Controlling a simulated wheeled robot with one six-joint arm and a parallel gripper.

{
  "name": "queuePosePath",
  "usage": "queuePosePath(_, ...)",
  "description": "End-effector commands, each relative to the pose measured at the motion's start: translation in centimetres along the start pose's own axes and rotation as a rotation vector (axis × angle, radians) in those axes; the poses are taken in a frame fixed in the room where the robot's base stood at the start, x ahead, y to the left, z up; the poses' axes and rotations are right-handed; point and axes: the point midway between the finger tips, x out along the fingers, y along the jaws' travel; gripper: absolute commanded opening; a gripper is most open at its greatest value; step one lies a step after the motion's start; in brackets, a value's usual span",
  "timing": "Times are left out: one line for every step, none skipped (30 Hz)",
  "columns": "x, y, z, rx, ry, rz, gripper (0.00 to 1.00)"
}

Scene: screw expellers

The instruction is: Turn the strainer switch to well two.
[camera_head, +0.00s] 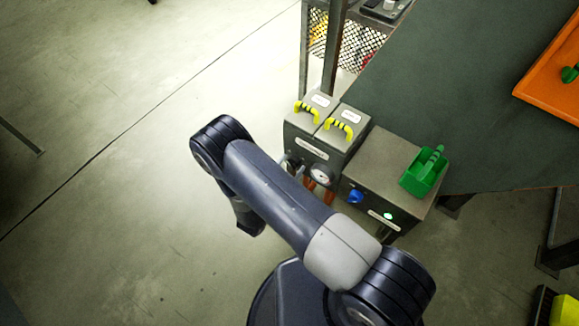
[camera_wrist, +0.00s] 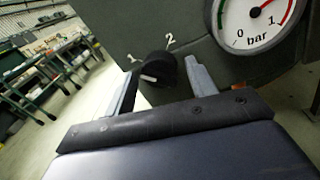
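The strainer switch (camera_wrist: 158,69) is a round black knob with a white mark, on a dark grey-green panel. The numbers 1 and 2 are printed above it, 1 to the left and 2 to the right. The white mark is on the knob's left side, nearer the 1 than the 2. My gripper (camera_wrist: 161,63) is open, with one grey finger on each side of the knob. I cannot tell whether the fingers touch it. In the head view the switch cannot be made out clearly near my arm.
A pressure gauge marked in bar (camera_wrist: 255,22) sits right of the switch. Open floor lies to the left.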

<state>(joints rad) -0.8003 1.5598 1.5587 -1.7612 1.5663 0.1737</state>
Motion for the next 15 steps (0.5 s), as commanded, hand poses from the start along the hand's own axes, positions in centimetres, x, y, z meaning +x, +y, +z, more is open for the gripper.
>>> queuePosePath(-0.01,0.00,0.00,0.000,0.000,0.000,0.49)
queuePosePath(-0.01,0.00,0.00,0.000,0.000,0.000,0.47)
queuePosePath(-0.01,0.00,0.00,0.000,0.000,0.000,0.44)
queuePosePath(-0.01,0.00,0.00,0.000,0.000,0.000,0.41)
queuePosePath(-0.01,0.00,0.00,0.000,0.000,0.000,0.39)
queuePosePath(-0.01,-0.01,0.00,0.000,0.000,0.000,0.35)
queuePosePath(-0.02,-0.01,0.00,0.000,0.000,0.000,0.33)
queuePosePath(-0.02,-0.02,0.00,0.000,0.000,0.000,0.30)
queuePosePath(-0.02,-0.03,-0.01,0.000,0.000,-0.001,0.27)
queuePosePath(-0.02,-0.03,-0.01,-0.001,0.000,-0.001,0.25)
queuePosePath(-0.02,-0.04,-0.01,-0.001,0.000,-0.001,0.22)
queuePosePath(-0.02,-0.05,-0.01,-0.001,0.000,-0.001,0.19)
queuePosePath(-0.02,-0.05,-0.01,-0.001,0.000,-0.001,0.17)
queuePosePath(-0.02,-0.06,-0.02,-0.001,0.000,-0.001,0.16)
queuePosePath(-0.02,-0.07,-0.03,-0.001,0.000,-0.001,0.16)
